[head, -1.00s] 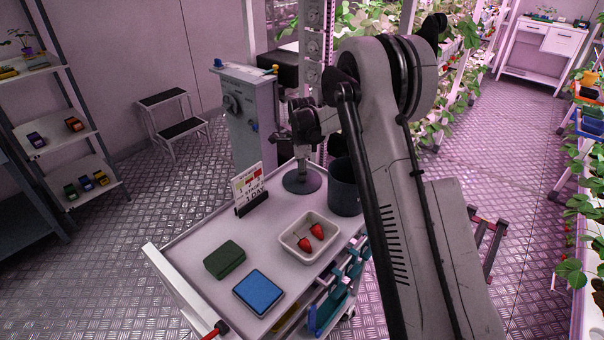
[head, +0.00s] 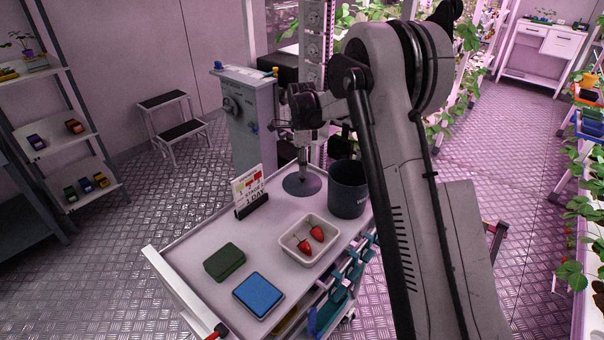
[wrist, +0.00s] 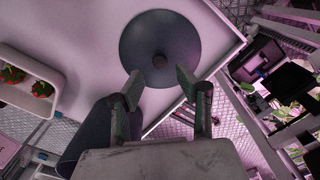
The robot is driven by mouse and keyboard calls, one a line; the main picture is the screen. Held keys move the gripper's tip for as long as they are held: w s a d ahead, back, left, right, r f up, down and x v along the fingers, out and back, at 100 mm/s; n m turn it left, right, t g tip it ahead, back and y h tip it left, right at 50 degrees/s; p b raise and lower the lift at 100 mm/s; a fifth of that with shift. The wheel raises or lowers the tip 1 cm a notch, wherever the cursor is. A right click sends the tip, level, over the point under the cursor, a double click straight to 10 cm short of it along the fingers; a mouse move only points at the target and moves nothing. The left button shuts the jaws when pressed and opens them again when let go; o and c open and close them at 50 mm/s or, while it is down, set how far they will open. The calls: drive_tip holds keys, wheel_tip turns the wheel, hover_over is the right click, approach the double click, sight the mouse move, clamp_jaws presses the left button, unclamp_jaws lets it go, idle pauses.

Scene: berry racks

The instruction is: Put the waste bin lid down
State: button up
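My gripper (wrist: 159,78) is open and empty above the lid. Its two green-padded fingers are apart, with the knob just beyond the gap between their tips. The open waste bin (head: 347,192) is a dark grey cylinder standing upright on the cart; it shows partly in the wrist view (wrist: 88,143).
The cart top (head: 195,235) also bears a white tray (head: 288,252) with two strawberries, a green box (head: 225,261), a blue pad (head: 259,294) and a small sign (head: 248,190). A grey machine cabinet (head: 243,115) stands behind the cart.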

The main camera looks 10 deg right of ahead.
sight(302, 177)
drive_tip(key=s+r+n+t, duration=0.1)
drive_tip(key=s+r+n, duration=0.1)
drive_tip(key=s+r, duration=0.5)
drive_tip(key=s+r+n+t, duration=0.1)
drive_tip(key=s+r+n, duration=0.2)
drive_tip(key=r, duration=0.7)
drive_tip(key=s+r+n+t, duration=0.1)
drive_tip(key=s+r+n, duration=0.45)
drive_tip(key=s, duration=0.55)
drive_tip(key=s+f+n+t, duration=0.2)
drive_tip(key=s+n, duration=0.2)
drive_tip(key=s, duration=0.7)
drive_tip(key=s+f+n+t, duration=0.2)
drive_tip(key=s+n, duration=0.3)
drive_tip(key=s, duration=0.7)
